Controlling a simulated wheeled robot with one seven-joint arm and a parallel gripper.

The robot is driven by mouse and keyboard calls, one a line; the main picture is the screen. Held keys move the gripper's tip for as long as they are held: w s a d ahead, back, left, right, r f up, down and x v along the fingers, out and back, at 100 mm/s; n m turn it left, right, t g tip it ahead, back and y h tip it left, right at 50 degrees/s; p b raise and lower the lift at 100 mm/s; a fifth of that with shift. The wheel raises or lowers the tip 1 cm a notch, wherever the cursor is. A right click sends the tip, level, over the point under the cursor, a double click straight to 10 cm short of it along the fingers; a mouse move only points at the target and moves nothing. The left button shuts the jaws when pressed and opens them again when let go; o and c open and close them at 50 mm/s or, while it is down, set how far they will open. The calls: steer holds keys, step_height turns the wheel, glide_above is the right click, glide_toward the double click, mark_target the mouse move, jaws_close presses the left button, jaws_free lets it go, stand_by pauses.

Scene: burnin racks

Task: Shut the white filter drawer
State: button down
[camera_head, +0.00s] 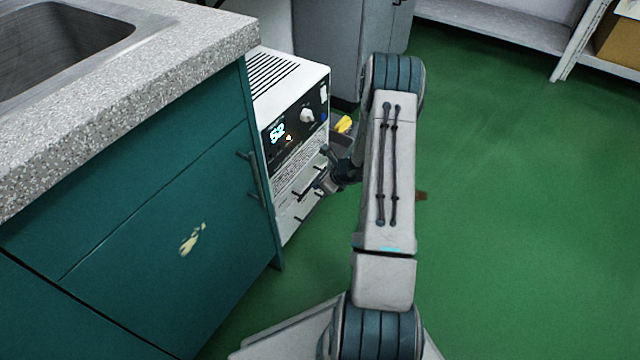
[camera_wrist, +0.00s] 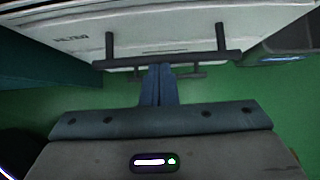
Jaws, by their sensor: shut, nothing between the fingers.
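The white filter drawer (camera_wrist: 160,35) shows across the top of the wrist view, with dark lettering on its front and a dark bar handle (camera_wrist: 200,60) on two posts. In the head view it belongs to the white unit (camera_head: 290,85) with the lit display, and my wrist partly hides its front. I cannot tell how far it stands out. My gripper (camera_wrist: 158,68) is shut and empty, its fingertips at the middle of the handle bar; whether they touch it is unclear. In the head view my gripper (camera_head: 325,180) is before the unit's lower front.
A teal cabinet (camera_head: 150,230) with a speckled counter and sink stands close on the left. A grey cabinet (camera_head: 340,40) is behind the unit, and a yellow item (camera_head: 344,124) lies beside it. Green floor (camera_head: 510,200) is open to the right, with a white shelf (camera_head: 500,28) at the back.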

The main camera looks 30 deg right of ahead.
steer(key=s+d+f+p+v, duration=0.1)
steer(key=p+v, duration=0.3)
steer(key=v, duration=0.9)
steer(key=shift+s+f, duration=0.3)
